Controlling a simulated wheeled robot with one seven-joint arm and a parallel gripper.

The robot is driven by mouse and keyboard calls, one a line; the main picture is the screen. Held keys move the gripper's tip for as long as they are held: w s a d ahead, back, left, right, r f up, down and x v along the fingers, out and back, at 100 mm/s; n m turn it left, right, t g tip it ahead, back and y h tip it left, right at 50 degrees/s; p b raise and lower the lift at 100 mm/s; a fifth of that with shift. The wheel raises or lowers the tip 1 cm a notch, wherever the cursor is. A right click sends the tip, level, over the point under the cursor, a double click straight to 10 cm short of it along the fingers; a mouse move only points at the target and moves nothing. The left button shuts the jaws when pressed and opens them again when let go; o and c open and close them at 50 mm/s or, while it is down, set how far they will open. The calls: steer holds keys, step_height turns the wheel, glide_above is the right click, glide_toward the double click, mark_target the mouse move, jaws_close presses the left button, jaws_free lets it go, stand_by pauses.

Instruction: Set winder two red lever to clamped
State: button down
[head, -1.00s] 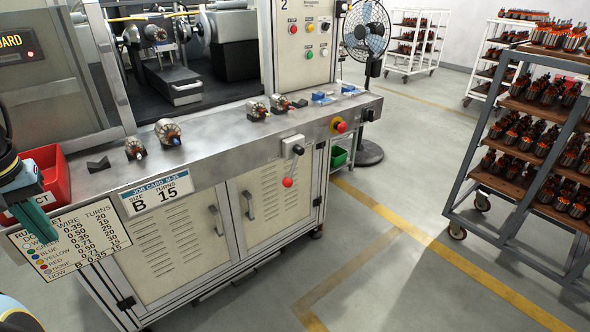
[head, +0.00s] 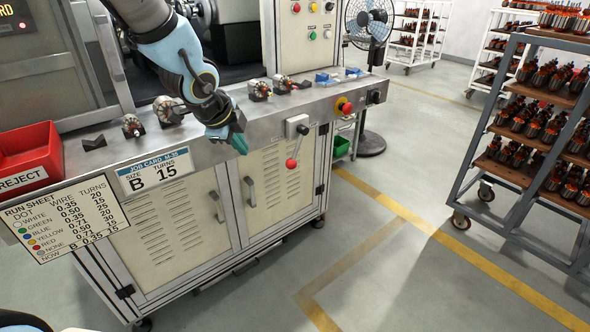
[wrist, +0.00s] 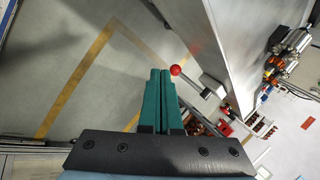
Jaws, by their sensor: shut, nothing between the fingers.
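The red lever (head: 291,163) is a red ball on a short rod below a grey box (head: 297,127) on the front of the winder marked 2. Its rod points down and slightly left in the head view. The red ball also shows in the wrist view (wrist: 176,70), just beyond the fingertips and a little to their right. My gripper (head: 241,145) has teal fingers and is shut and empty, in front of the bench edge to the left of the lever. In the wrist view my gripper (wrist: 160,74) has its fingers together, apart from the ball.
A red and yellow stop button (head: 344,106) sits right of the lever. Armatures (head: 165,108) rest on the bench top (head: 215,150). A red reject bin (head: 28,155) is at left. The floor (head: 390,270) in front is clear; a rack (head: 500,150) stands right.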

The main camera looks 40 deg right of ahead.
steer(key=s+d+m, duration=0.1)
steer(key=d+f+m, duration=0.1)
steer(key=d, duration=0.1)
steer(key=s+d, duration=0.1)
steer(key=shift+s+d+f+m+g+h, duration=0.2)
steer(key=shift+s+d+m+g+h, duration=0.1)
steer(key=shift+s+m+h, duration=0.1)
steer(key=p, duration=0.1)
glide_toward(289, 167)
step_height(289, 167, down, 3)
steer(key=shift+w+d+f+p, duration=0.25)
steer(key=shift+d+f+p, duration=0.05)
steer(key=shift+d, duration=0.25)
steer(key=shift+w+d+f+p, duration=0.25)
steer(key=shift+d+f+p, duration=0.1)
steer(key=shift+d, duration=0.2)
steer(key=shift+w+d+f+p, duration=0.25)
steer(key=shift+d+f, duration=0.05)
steer(key=shift+d, duration=0.25)
